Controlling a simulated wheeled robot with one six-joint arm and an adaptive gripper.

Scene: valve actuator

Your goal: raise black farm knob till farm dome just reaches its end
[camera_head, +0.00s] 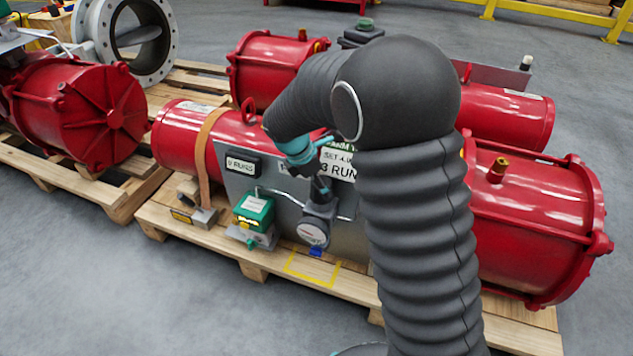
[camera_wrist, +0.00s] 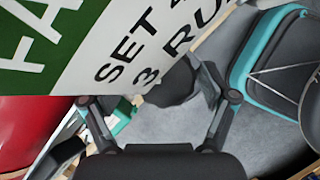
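A black knob (camera_wrist: 170,88) shows in the wrist view, partly hidden behind a sign; I take it for the farm knob. My gripper (camera_wrist: 158,96) has its fingers spread around it, with the right finger close to the knob. Contact on the left is hidden by the sign. In the head view my gripper (camera_head: 320,188) is just above a grey regulator (camera_head: 318,214) with a round gauge (camera_head: 312,233). The white and green sign (camera_wrist: 130,55) reads "SET" and "3 RUN"; it also shows in the head view (camera_head: 338,165). I cannot make out the farm dome.
A green box (camera_head: 254,210) with a yellow readout stands left of the regulator. A grey panel (camera_head: 235,182) is behind it, with a "9 RUNS" label (camera_head: 242,165). Red cylinders (camera_head: 530,222) lie on the wooden pallet (camera_head: 235,255). My arm hides the panel's right part.

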